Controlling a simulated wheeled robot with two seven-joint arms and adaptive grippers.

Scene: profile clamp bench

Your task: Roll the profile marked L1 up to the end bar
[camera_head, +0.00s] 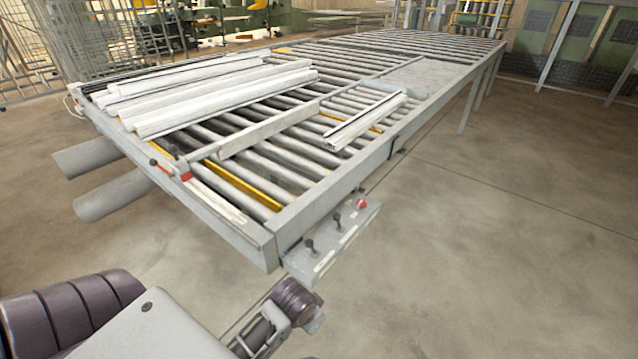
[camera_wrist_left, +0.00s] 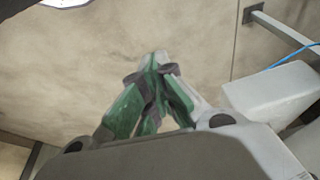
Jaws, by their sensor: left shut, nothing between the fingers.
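Several long white profiles (camera_head: 200,92) lie side by side on the far left part of the roller table. A shorter white profile piece (camera_head: 365,122) lies on the rollers right of a raised grey bar (camera_head: 268,130). No L1 mark is readable, and I cannot tell which bar is the end bar. The table's near end has a grey edge beam (camera_head: 220,222). My left gripper (camera_wrist_left: 158,62) is shut and empty in the left wrist view, with bare floor behind it. Its fingers do not show clearly in the head view. My right gripper is not in view.
The roller table (camera_head: 335,198) has grey side rails and bare rollers near its front. A bracket (camera_head: 335,245) with dark knobs and a red knob juts from the near corner. Two grey cylinders (camera_head: 110,193) stick out left. The floor (camera_head: 490,220) to the right is clear.

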